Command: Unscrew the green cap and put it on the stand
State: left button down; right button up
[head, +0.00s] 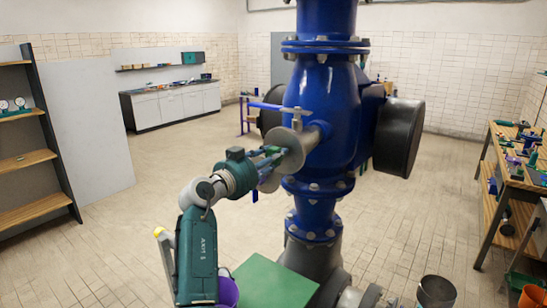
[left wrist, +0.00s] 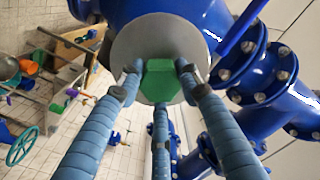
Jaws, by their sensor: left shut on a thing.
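The green cap (left wrist: 160,82) sits at the centre of a grey round flange (left wrist: 135,45) in the left wrist view. The three blue-wrapped fingers of my left gripper (left wrist: 160,88) are closed around it. In the head view my left gripper (head: 272,158) reaches the grey flange (head: 302,143) on the side of the big blue pipe (head: 340,105), and its fingers largely hide the cap. A green flat-topped block (head: 265,283), perhaps the stand, is low in front of the pipe. My right gripper is not in view.
A purple bucket (head: 228,292) is beside the green block. A dark bucket (head: 437,291) and an orange one (head: 532,297) stand at lower right. A wooden workbench (head: 510,178) with tools is at right, and shelves (head: 28,160) are at left.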

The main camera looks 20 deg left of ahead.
pick_arm(q)
jog(key=shift+s+a, duration=0.2)
jog(key=shift+s, duration=0.35)
dwell(0.4)
jog(key=shift+v, duration=2.3)
